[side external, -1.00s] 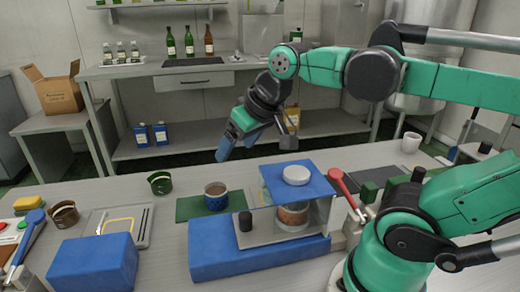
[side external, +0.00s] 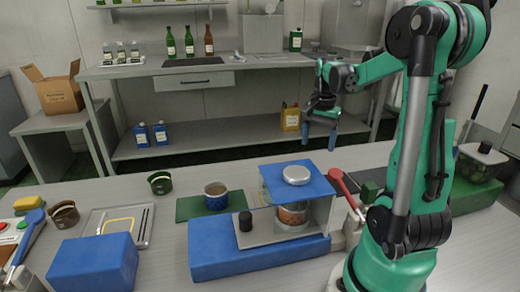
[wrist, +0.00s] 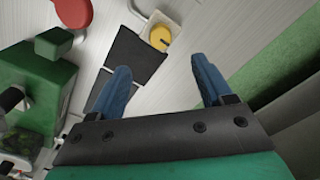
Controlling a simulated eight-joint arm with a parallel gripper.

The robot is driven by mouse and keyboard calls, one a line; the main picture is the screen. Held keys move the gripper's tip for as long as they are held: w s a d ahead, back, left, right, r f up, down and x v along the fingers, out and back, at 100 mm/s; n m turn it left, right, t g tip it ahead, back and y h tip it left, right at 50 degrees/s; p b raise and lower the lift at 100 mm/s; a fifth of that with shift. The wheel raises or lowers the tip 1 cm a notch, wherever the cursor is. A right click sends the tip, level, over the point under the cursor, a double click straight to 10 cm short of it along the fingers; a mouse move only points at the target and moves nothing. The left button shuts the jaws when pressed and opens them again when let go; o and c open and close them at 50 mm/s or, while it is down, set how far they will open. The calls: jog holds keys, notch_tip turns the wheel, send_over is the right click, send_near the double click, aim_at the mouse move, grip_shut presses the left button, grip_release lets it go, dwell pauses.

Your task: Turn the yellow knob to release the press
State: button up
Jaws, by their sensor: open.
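The yellow knob (wrist: 160,37) shows in the wrist view, a round yellow disc set in a pale housing at the top centre. I cannot make it out in the side view. The press (side external: 258,258) has a blue base, a clear chamber and a blue top with a white round cap. Its red lever (side external: 343,184) stands at its right; a red rounded part also shows in the wrist view (wrist: 72,12). My gripper (side external: 320,143) is open and empty, pointing down behind the press, above the table. In the wrist view its blue fingers (wrist: 160,65) are apart, short of the knob.
In the wrist view, dark flat plates (wrist: 137,57) lie between my left finger and the knob, and a green box (wrist: 35,85) stands at left. My arm hides part of the table's right side.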

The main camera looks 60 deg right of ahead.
notch_tip(320, 180, down, 9)
jog(key=shift+f, duration=0.1)
dwell(0.4)
grip_shut()
